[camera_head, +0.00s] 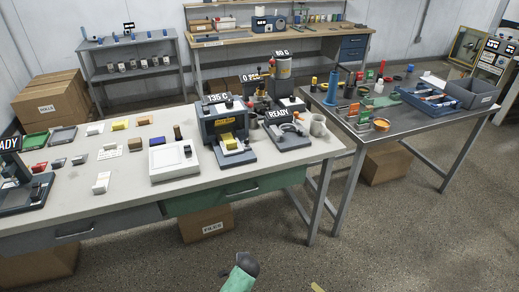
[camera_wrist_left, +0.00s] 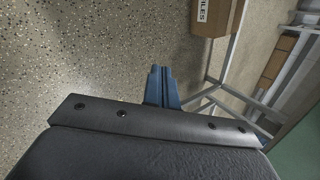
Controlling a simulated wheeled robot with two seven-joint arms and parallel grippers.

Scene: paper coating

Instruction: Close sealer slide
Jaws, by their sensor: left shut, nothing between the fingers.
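A dark machine with a "135 C" display (camera_head: 222,122), which looks like the sealer, stands toward the right end of the long front table. My right gripper is not in view.
A white box-shaped device (camera_head: 174,160) is left of the machine and a "READY" unit (camera_head: 287,135) is right of it, beside a mug (camera_head: 318,125). A green drawer front (camera_head: 238,190) is below. A "FILES" carton (camera_head: 206,224) sits under the table. Floor in front is clear.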

